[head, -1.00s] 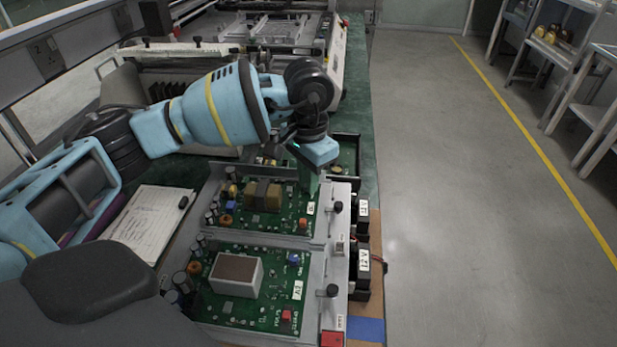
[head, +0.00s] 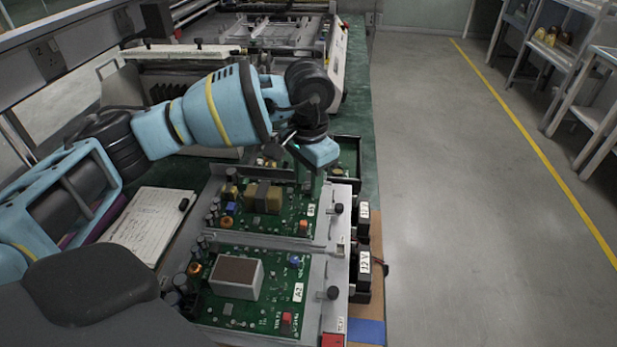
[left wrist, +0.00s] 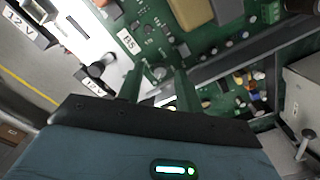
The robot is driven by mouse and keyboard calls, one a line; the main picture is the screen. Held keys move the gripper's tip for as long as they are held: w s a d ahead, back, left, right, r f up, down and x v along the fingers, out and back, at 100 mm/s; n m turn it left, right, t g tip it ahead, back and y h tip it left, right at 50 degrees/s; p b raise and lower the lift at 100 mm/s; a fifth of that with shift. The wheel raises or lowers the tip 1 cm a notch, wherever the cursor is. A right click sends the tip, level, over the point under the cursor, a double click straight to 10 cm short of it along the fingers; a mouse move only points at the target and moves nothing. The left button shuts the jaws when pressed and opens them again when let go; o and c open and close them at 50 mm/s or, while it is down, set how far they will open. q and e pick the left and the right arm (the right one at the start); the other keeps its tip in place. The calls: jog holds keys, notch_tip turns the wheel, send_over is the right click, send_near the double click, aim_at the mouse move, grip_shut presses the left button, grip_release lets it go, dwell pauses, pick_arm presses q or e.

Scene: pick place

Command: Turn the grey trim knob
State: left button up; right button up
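The grey trim knob (left wrist: 158,73) is a small round knob on the green circuit board near its labelled edge in the left wrist view. My left gripper (left wrist: 160,70) points down at it, with one finger on each side of the knob. The fingers are apart, with a gap visible around the knob; contact cannot be made out. In the head view my left gripper (head: 312,182) is over the right rear part of the far board (head: 285,222), and the knob is hidden there. My right gripper is not in view.
A nearer board (head: 255,310) with a white-framed block (head: 236,278) lies in front. Black knobs (head: 337,208) stand on the metal side rail. Black 12 V units (head: 364,262) sit along the right. A paper sheet (head: 150,222) lies left. The aisle floor is clear.

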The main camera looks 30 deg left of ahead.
aim_at(308, 187)
pick_arm(q)
notch_tip(308, 187, up, 8)
jog(key=shift+f, duration=0.1)
dwell(0.4)
jog(key=shift+f, duration=0.1)
